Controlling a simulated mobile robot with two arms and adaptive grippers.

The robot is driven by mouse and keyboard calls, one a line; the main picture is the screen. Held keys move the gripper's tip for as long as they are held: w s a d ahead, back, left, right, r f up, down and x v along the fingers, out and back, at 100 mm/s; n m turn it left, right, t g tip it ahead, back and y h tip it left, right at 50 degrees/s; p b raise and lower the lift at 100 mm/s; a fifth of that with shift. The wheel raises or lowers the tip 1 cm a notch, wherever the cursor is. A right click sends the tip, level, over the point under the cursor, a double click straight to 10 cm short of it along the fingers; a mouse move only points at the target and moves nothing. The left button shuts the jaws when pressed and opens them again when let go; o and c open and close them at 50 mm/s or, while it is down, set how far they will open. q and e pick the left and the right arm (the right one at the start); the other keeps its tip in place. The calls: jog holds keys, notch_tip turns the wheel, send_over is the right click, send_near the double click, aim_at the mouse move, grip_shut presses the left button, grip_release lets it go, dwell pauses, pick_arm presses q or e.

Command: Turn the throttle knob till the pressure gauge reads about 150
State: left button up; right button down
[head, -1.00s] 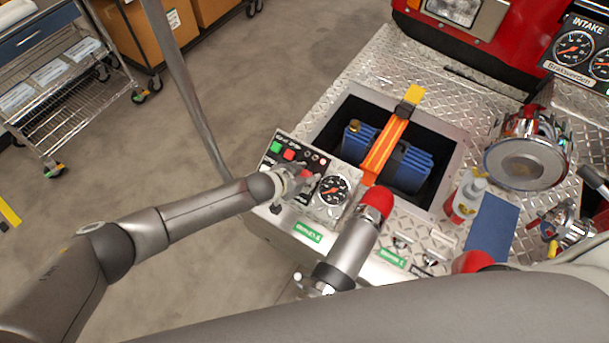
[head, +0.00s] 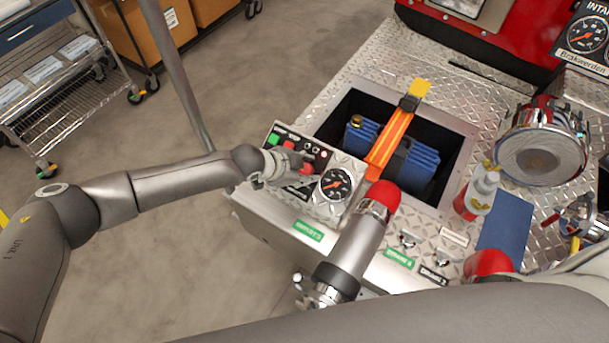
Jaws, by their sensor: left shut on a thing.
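The control panel (head: 277,134) with green and red buttons sits at the left edge of the diamond-plate deck. The pressure gauge (head: 336,184), with a black dial, is at its right end; its numbers are too small to read. My left gripper (head: 302,166) is at the panel, just left of the gauge, shut on the throttle knob, which it mostly hides. A red part shows at the fingertips. My right gripper is out of view.
A bottle (head: 477,191) and blue cloth (head: 506,221) lie farther right. A wire cart (head: 62,100) stands far left.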

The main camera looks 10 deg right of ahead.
pick_arm(q)
jog(key=m+b, duration=0.3)
jog(key=m+g+b, duration=0.1)
jog(key=shift+f+m+b, duration=0.3)
jog(key=m+y+b, duration=0.1)
jog(key=m+b, duration=0.2)
jog(key=m, duration=0.1)
jog(key=shift+s+m+g, duration=0.1)
jog(key=shift+m+g, duration=0.2)
jog(key=shift+g, duration=0.1)
jog(key=m+y+b, duration=0.1)
jog(key=m, duration=0.1)
jog(key=shift+r+m, duration=0.1)
jog(key=shift+m, duration=0.3)
jog(key=m, duration=0.2)
jog(key=shift+m+y, duration=0.3)
jog(key=shift+y, duration=0.1)
jog(key=m+y, duration=0.1)
jog(key=m, duration=0.4)
jog(key=shift+a+r+b, duration=0.1)
jog(key=shift+b, duration=0.25)
